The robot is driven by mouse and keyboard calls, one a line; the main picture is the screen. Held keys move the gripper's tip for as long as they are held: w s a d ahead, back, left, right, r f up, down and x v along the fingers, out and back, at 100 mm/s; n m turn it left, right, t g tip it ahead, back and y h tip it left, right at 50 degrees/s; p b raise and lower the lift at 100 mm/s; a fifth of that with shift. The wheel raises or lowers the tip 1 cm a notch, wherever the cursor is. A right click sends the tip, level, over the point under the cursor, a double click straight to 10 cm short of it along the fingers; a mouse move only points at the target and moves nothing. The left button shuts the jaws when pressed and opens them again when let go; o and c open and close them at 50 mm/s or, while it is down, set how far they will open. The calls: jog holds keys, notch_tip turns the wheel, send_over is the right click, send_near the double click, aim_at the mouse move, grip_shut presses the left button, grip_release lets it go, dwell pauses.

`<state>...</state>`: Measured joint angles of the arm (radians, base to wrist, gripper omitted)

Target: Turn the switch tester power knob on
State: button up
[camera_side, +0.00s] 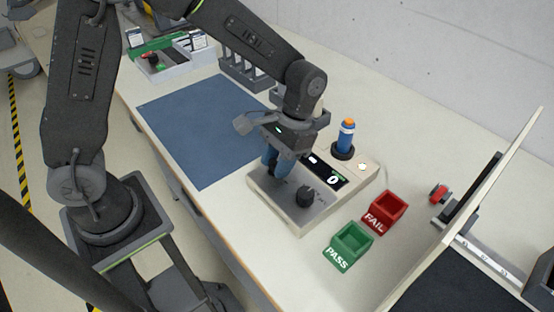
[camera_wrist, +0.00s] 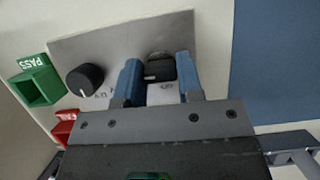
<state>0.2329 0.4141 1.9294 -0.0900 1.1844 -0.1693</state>
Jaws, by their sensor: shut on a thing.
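The switch tester (camera_side: 322,208) is a low box with a grey top panel, a small display and knobs, on the table. One black knob (camera_side: 305,196) stands clear on the panel and also shows in the wrist view (camera_wrist: 85,79). The other black knob (camera_wrist: 160,68) sits between the blue fingers of my gripper (camera_wrist: 158,80) in the wrist view. My gripper, also in the side view (camera_side: 272,163), points down and is shut on this knob. In the side view the fingers hide it. Its white mark shows in the wrist view.
A green PASS bin (camera_side: 349,243) and a red FAIL bin (camera_side: 384,212) stand right of the tester. A blue and orange cylinder (camera_side: 345,138) stands behind it. A blue mat (camera_side: 200,125) lies left. A tilted panel (camera_side: 470,210) stands at the right.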

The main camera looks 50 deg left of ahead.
jog(key=o, duration=0.9)
jog(key=shift+o, duration=0.2)
jog(key=v, duration=1.4)
jog(key=shift+s, duration=0.1)
jog(key=s+a+r+t, duration=0.1)
jog(key=s+a+t, duration=0.3)
jog(key=s, duration=0.4)
jog(key=s+a+r+t, duration=0.1)
jog(key=s+a+t, duration=0.4)
jog(key=s, duration=0.3)
jog(key=shift+s+t, duration=0.4)
jog(key=shift+t, duration=0.2)
